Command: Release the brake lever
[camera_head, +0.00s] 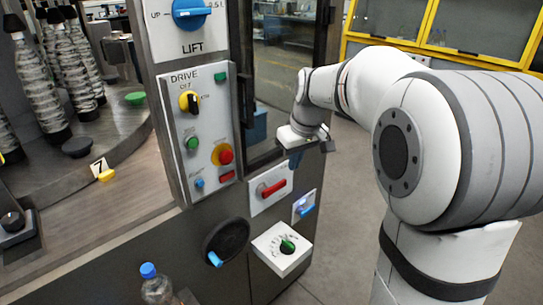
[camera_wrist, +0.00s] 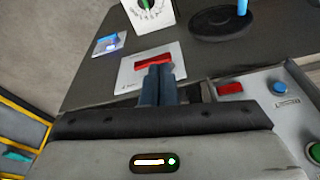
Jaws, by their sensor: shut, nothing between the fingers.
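A red lever (camera_head: 273,187) lies nearly level across a white plate (camera_head: 258,205) on the machine's front, below the drive panel. Its label is too small to read, so I cannot tell for sure that it is the brake lever. The red lever (camera_wrist: 153,61) also shows in the wrist view, just beyond my fingertips and partly hidden by them. My gripper (camera_wrist: 158,72) has its dark blue fingers shut together, with nothing between them. In the head view my gripper (camera_head: 295,160) is above and right of the red lever. I cannot tell whether it touches the lever.
The drive panel (camera_head: 208,132) with a red stop button (camera_head: 226,155) is above left of the plate. A black handwheel (camera_head: 226,240) with a blue handle, a green dial (camera_head: 287,245) and a small blue-lit plate (camera_head: 304,206) are close by. Open floor lies to the right.

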